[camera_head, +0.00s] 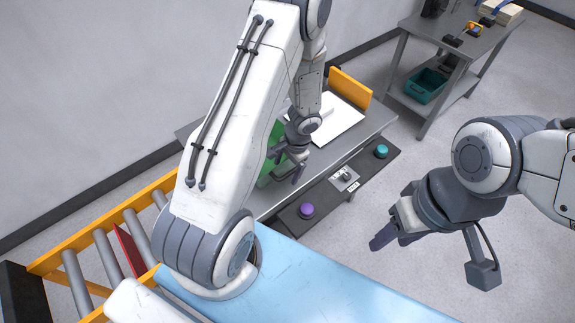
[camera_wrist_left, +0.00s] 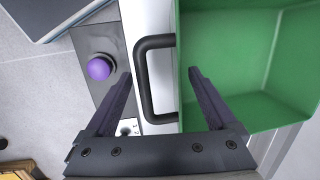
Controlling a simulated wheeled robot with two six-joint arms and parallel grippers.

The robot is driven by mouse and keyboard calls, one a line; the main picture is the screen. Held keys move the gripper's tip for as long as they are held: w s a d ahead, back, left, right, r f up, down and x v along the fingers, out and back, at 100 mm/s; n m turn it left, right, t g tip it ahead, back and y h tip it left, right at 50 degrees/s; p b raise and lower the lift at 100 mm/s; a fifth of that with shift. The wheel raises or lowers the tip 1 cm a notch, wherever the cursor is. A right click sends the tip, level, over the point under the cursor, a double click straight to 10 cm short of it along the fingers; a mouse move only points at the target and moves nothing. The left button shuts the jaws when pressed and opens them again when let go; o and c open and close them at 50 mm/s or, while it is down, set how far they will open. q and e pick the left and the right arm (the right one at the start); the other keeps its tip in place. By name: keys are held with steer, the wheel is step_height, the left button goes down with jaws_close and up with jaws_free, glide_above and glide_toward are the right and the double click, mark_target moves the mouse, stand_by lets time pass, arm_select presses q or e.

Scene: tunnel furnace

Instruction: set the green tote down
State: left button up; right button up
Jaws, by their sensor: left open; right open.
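The green tote (camera_wrist_left: 235,60) appears to rest on the grey bench; the head view shows only slivers of it (camera_head: 277,136) behind my left arm. Its black handle (camera_wrist_left: 145,80) sticks out from its near side in the left wrist view. My left gripper (camera_head: 291,172) is at the tote's handle side. Its two fingers (camera_wrist_left: 162,78) are spread, with the handle between them and not clamped. My right gripper (camera_head: 385,236) hangs over the floor to the right, away from the tote, and looks empty.
The bench front carries a purple button (camera_head: 306,211) and a teal button (camera_head: 381,151). A white plate (camera_head: 338,122) and an orange stop (camera_head: 350,88) lie at its far end. A roller conveyor (camera_head: 105,255) is at left, a light-blue surface (camera_head: 310,285) in front. A shelf table (camera_head: 465,45) stands back right.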

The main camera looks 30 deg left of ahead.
arm_select(q)
step_height(320, 180, up, 12)
steer(key=d+f+p, duration=0.1)
steer(key=d, duration=0.1)
steer(key=s+d+r+m, duration=0.1)
steer(key=s+d+r, duration=0.4)
steer(key=d+r, duration=0.5)
steer(key=s+d+r+m+h, duration=0.1)
steer(key=s+d+r, duration=0.2)
steer(key=s, duration=0.4)
steer(key=s+d+r+m+h, duration=0.1)
steer(key=s+d+r+h, duration=0.1)
steer(key=s, duration=0.5)
steer(key=d+r, duration=0.1)
steer(key=d, duration=0.1)
steer(key=shift+s+d+r+t, duration=0.3)
steer(key=shift+s+d, duration=0.05)
steer(key=shift+s, duration=0.05)
